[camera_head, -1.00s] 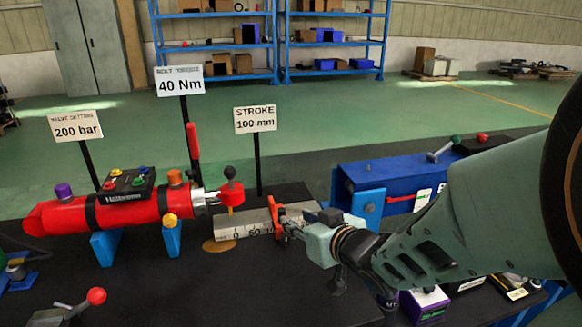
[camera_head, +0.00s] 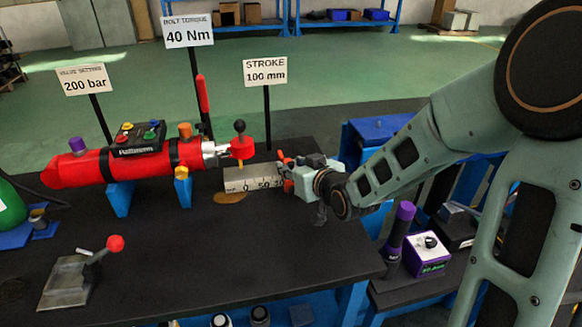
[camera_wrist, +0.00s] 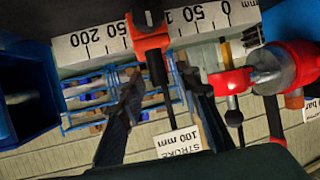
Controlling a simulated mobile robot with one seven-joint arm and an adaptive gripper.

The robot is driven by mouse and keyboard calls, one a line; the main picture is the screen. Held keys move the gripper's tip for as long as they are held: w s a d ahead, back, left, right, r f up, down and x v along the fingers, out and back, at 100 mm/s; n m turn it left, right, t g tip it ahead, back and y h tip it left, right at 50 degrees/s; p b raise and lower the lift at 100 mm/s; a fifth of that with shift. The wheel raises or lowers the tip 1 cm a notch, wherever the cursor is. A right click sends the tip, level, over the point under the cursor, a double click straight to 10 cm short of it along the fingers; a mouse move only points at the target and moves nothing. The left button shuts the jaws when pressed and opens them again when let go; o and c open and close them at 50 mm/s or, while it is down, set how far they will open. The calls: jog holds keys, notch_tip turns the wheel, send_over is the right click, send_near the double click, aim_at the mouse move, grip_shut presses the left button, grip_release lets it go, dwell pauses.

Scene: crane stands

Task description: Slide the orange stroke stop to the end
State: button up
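The orange stroke stop (camera_wrist: 150,32) sits on the pale ruled scale bar (camera_wrist: 88,42) in the wrist view. It covers part of the scale between the 200 and 50 marks, and the picture is upside down there. My gripper (camera_wrist: 162,82) is open, its two dark fingers apart on either side of the stop's dark stem. I cannot tell whether either finger touches it. In the head view the stop (camera_head: 285,170) is partly hidden by my gripper at the bar's right part; the bar's left part (camera_head: 248,180) shows 0 and 50.
The red cylinder (camera_head: 130,165) and its rod end (camera_head: 242,147) lie left of the bar. The STROKE 100 mm sign (camera_head: 265,72) stands behind it. A red-knobbed lever (camera_head: 115,243) is at front left. Blue equipment (camera_head: 375,130) is to the right.

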jog(key=shift+w+a+f, duration=0.25)
jog(key=shift+w, duration=0.2)
grip_shut()
